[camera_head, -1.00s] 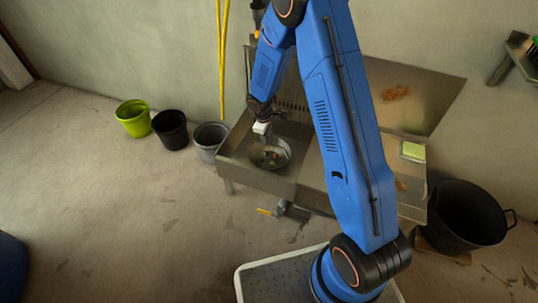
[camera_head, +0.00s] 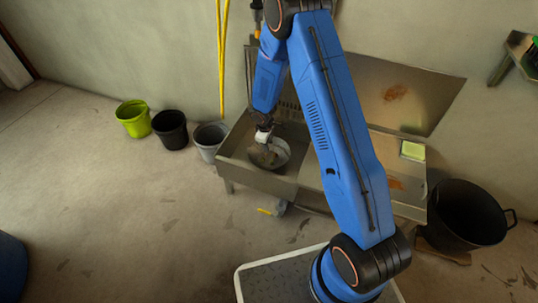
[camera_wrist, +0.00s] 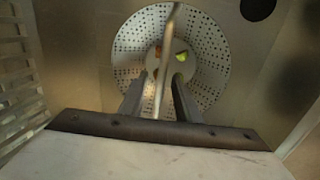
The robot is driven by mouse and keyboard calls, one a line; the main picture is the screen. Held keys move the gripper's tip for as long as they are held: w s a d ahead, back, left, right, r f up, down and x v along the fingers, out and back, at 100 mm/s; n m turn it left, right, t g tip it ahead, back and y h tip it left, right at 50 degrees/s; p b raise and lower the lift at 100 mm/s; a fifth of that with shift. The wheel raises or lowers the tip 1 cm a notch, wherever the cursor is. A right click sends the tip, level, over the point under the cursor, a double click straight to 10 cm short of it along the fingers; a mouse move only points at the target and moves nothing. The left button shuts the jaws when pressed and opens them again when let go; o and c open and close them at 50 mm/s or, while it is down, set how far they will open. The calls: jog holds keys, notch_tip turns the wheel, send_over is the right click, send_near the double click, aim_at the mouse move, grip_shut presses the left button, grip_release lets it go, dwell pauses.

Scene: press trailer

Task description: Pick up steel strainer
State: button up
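The steel strainer (camera_head: 280,156) is a round bowl sitting in the sink basin in the head view. In the wrist view the strainer (camera_wrist: 210,62) shows as a perforated bowl with small orange and green bits inside. A thin metal rod, seemingly its handle, crosses over the bowl and runs down between my fingers. My gripper (camera_head: 263,141) is pointing down over the strainer. In the wrist view my gripper (camera_wrist: 158,88) has its two dark fingers apart, one on each side of the rod. A gap shows beside the rod.
The metal sink (camera_head: 240,172) has walls close around the strainer. Green (camera_head: 133,121), black (camera_head: 170,131) and grey (camera_head: 208,140) buckets stand at its left. A large black tub (camera_head: 468,214) stands at the right.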

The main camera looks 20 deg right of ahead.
jog(key=shift+f, duration=0.2)
dwell(0.6)
jog(key=shift+c, duration=0.6)
grip_shut()
